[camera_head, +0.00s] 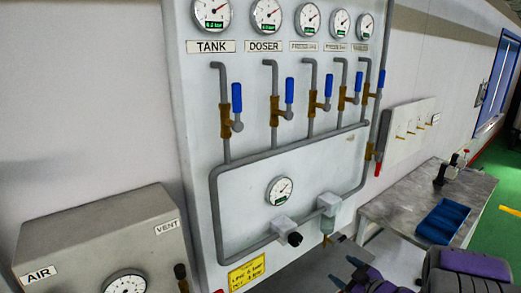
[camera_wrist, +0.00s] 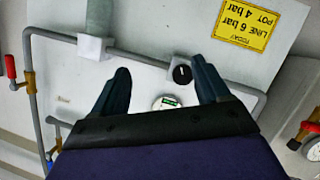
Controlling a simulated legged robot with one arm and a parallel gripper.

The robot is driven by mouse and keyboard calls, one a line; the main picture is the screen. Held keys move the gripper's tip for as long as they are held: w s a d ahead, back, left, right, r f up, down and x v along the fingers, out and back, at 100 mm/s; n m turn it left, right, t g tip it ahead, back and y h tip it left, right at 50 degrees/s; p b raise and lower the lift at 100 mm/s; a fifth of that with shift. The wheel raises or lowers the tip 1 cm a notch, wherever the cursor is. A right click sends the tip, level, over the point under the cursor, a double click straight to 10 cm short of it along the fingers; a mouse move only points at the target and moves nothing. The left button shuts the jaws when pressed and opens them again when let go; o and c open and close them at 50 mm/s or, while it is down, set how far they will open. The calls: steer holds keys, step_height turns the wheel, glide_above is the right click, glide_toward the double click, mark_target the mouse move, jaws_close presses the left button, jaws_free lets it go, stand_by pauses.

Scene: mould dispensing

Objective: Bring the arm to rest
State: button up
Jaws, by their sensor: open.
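My gripper (camera_head: 343,271) shows at the bottom of the head view, low in front of the panel, with its dark fingertips pointing left and part of it cut off by the frame edge. In the wrist view my gripper (camera_wrist: 161,68) has its two dark fingers spread apart with nothing held between them. The panel (camera_wrist: 150,20) lies beyond the fingers, upside down in that view. A black knob (camera_wrist: 182,74) and a small gauge (camera_wrist: 165,102) show in the gap between the fingers. I cannot tell how far the fingers are from the panel.
The panel (camera_head: 240,175) carries gauges, pipes and several blue-handled valves. A grey box (camera_head: 95,245) labelled AIR and VENT stands at left. A bench (camera_head: 390,205) at right holds a blue tray (camera_head: 443,221). A yellow sign (camera_head: 246,272) is low on the panel. Green floor (camera_head: 500,215) is clear at far right.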

steer(key=s+d+r+m+g+h+b, duration=0.35)
steer(key=s+m+g+h, duration=0.3)
steer(key=s+h, duration=0.4)
steer(key=s+a+m+g+y+b, duration=0.1)
steer(key=s+a, duration=0.4)
steer(key=s, duration=0.5)
steer(key=s+a+m+g+y+b, duration=0.1)
steer(key=s+a+g, duration=0.3)
steer(key=s, duration=0.7)
steer(key=s+a+m+g+y+b, duration=0.1)
steer(key=s+a+g+y+b, duration=0.1)
steer(key=s+a, duration=0.5)
steer(key=s+g, duration=0.1)
steer(key=s, duration=0.2)
steer(key=shift+s+a+f+m, duration=0.15)
steer(key=shift+a+f+m, duration=0.15)
steer(key=shift+m, duration=0.05)
steer(key=shift+g, duration=0.25)
stand_by(1.1)
